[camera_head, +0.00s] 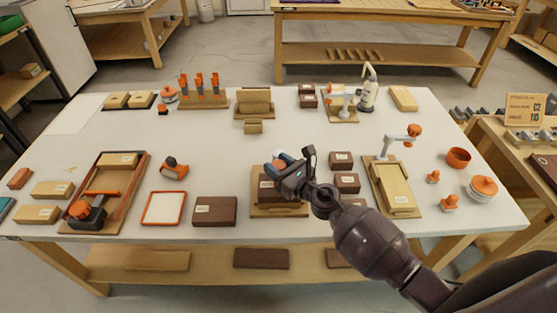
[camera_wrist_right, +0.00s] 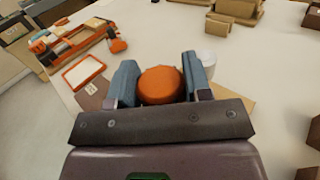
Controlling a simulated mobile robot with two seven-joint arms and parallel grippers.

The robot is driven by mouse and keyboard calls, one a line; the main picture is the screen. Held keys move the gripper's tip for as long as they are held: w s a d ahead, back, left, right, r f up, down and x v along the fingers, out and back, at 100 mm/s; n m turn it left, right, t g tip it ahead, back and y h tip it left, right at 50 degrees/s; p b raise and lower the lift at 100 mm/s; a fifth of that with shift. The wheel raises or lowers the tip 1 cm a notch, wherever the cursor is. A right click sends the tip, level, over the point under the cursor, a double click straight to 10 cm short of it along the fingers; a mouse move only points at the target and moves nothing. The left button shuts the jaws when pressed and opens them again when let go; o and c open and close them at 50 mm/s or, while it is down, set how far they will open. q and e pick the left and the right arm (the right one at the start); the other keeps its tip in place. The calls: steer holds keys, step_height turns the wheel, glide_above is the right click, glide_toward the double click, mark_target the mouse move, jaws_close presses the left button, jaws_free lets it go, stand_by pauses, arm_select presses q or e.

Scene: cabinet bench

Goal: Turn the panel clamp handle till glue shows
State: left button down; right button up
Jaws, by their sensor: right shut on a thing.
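The panel clamp, a wooden base (camera_head: 265,211) with dark brown panels (camera_head: 268,192) on it, stands at the front middle of the white bench. My right gripper (camera_head: 282,166) reaches over it from the right and hides much of its upper part. In the right wrist view an orange round handle (camera_wrist_right: 161,86) sits between the two blue-grey fingers of my right gripper (camera_wrist_right: 162,78), which is shut on it. The panel joint is hidden there, and I cannot make out any glue. My left gripper is in neither view.
Dark brown blocks (camera_head: 346,183) stand close to the right of the clamp. A brown box (camera_head: 215,211) and an orange-rimmed tray (camera_head: 164,208) lie to its left. A wooden fixture (camera_head: 394,188) stands farther right. The bench behind the clamp is mostly clear.

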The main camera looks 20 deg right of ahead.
steer(key=shift+m+t+h+p, duration=0.4)
steer(key=shift+m+h, duration=0.2)
steer(key=shift+h, duration=0.2)
steer(key=o, duration=0.9)
steer(key=shift+o, duration=0.2)
steer(key=v, duration=1)
steer(key=shift+s+b, duration=0.4)
steer(key=shift+b, duration=0.05)
steer(key=shift+d, duration=0.15)
